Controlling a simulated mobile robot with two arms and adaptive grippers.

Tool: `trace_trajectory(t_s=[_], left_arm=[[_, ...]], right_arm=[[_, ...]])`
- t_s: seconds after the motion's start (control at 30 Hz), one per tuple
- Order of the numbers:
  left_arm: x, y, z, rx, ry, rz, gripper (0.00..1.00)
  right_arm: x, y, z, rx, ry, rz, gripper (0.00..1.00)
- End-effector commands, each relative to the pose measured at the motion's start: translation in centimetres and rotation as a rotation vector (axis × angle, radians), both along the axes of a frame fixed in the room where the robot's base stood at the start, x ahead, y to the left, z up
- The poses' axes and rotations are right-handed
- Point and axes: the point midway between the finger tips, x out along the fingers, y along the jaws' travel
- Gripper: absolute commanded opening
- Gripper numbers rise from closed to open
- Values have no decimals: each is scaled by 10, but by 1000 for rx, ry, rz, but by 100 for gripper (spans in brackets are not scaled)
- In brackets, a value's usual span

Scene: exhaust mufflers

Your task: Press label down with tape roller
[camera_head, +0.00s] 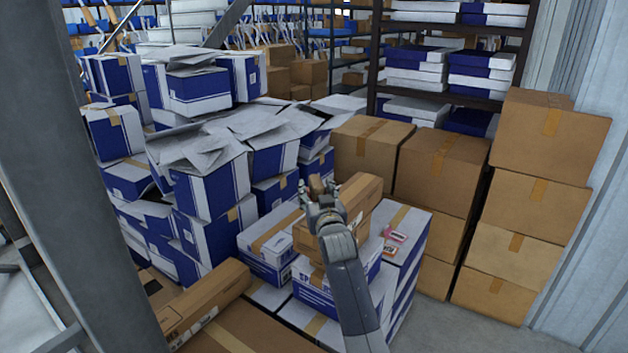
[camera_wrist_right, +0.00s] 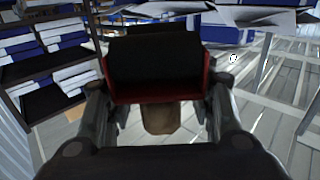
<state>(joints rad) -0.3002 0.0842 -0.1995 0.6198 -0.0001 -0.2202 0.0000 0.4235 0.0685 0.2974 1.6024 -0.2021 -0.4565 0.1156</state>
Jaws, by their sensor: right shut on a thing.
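My right gripper (camera_head: 320,190) is above and beside a long brown carton in the middle of the head view. It is shut on a tape roller, whose small brown part (camera_head: 317,184) shows between the fingers. In the right wrist view the tape roller (camera_wrist_right: 155,68) shows as a dark block with red edges, with a brown part below it between the fingers (camera_wrist_right: 160,117). A small pink and white flat item (camera_head: 396,235) lies on a white and blue box; I cannot tell whether it is the label. My left gripper is not in view.
The long brown carton (camera_head: 361,194) stands close beside my right gripper. Stacked white and blue boxes (camera_head: 212,195) crowd the left, with loose white sheets on top. Brown cartons (camera_head: 528,190) are stacked at the right. Bare floor (camera_head: 455,328) shows at the lower right.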

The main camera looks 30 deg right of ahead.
Motion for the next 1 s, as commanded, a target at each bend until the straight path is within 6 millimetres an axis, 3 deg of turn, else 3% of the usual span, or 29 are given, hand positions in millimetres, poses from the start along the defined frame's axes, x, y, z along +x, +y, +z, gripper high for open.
trace_trajectory(t_s=[0.4, 1.0], left_arm=[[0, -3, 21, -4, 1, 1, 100], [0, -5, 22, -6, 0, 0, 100]], right_arm=[[6, -2, 29, -2, -4, 2, 19], [7, -3, 30, -2, -4, 2, 19]])
